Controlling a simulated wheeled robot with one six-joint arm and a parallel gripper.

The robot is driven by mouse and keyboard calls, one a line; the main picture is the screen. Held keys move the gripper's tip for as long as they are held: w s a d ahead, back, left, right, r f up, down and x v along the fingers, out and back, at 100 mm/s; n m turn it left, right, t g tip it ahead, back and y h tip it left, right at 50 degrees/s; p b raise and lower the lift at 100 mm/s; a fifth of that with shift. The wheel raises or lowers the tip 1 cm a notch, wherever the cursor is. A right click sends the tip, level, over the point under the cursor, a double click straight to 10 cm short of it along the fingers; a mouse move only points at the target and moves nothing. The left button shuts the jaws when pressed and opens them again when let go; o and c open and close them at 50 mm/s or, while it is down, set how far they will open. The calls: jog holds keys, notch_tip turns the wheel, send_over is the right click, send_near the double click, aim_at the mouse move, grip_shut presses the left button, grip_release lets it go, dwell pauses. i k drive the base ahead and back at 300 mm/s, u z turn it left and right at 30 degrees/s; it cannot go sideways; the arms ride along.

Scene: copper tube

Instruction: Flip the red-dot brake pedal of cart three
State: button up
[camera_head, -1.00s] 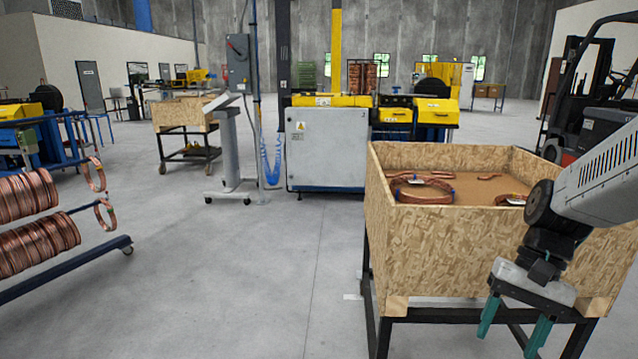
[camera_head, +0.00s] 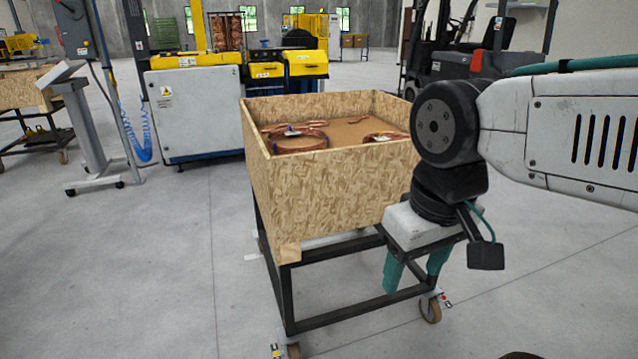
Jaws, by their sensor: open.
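A cart with a chipboard box (camera_head: 330,190) on a black metal frame (camera_head: 350,317) stands right of centre. No cart number is readable. Its near right caster (camera_head: 431,311) has a small pedal with a red mark (camera_head: 446,303) beside the wheel. Its near left caster (camera_head: 286,351) is partly cut off at the bottom edge and also shows a small reddish mark. My gripper (camera_head: 416,273) points down with its teal fingers apart and empty. In the picture it sits in front of the cart's right side, above the near right caster, apart from it. The far casters are hidden.
Copper coils (camera_head: 300,140) lie inside the box. A grey and yellow machine (camera_head: 195,112) stands behind the cart. A screen stand (camera_head: 92,135) is at the left, a forklift (camera_head: 475,65) at the back right. The floor around the cart is largely clear.

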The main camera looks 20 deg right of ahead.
aim_at(444, 298)
jog(key=z, duration=1.95)
jog(key=i, duration=0.7)
jog(key=z, duration=0.4)
jog(key=i, duration=1.25)
jog(key=u, duration=1.4)
jog(key=i, duration=0.35)
jog(key=u, duration=0.2)
